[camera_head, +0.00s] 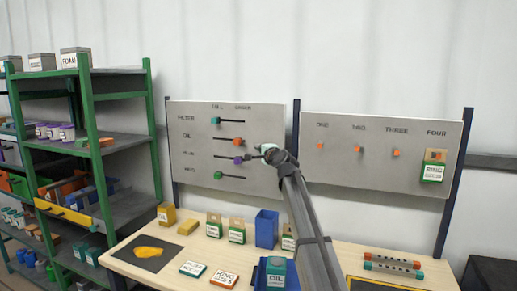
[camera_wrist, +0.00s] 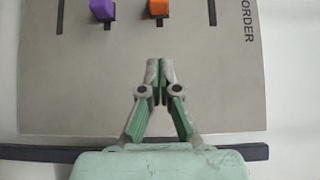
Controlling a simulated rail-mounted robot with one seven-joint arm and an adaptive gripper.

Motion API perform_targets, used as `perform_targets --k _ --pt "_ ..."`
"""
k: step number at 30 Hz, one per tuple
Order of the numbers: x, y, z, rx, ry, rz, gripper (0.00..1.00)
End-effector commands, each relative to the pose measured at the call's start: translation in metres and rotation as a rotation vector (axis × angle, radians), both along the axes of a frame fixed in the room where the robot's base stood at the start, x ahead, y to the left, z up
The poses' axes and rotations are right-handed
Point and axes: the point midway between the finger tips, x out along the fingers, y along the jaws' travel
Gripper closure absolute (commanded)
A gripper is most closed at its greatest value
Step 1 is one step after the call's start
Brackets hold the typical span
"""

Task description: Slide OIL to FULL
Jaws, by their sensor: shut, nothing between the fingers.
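The OIL slider is an orange knob (camera_head: 239,142) on the second row of the grey left panel (camera_head: 270,120). It sits at the right end of its slot, on the ORDER side, away from FULL. The orange knob also shows at the top edge of the wrist view (camera_wrist: 158,6). My gripper (camera_head: 264,152) is in front of the panel, right of the orange knob and apart from it. In the wrist view my gripper (camera_wrist: 160,66) has its fingertips together and empty, in line with the orange knob. Its distance from the panel cannot be told.
A purple knob (camera_head: 238,160) sits just below, also on the ORDER side. A teal knob (camera_head: 215,120) and a green knob (camera_head: 218,175) are at the left ends of their slots. A table (camera_head: 187,240) with boxes is below. The right panel (camera_head: 350,130) holds orange pegs.

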Motion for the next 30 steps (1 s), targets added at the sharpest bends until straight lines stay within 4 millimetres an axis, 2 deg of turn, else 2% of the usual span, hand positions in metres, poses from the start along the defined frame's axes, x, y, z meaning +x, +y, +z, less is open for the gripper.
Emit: perform_targets --k 1,3,11,18,30 --pt "0.012 0.006 0.003 0.000 0.001 0.001 1.00" --pt "0.025 0.012 0.004 0.001 0.000 0.001 1.00" --pt "0.068 0.036 0.004 0.000 0.000 0.001 1.00" --pt "0.072 0.065 0.002 0.000 0.000 0.001 1.00" --pt "0.073 0.072 0.000 0.000 0.000 0.000 1.00"
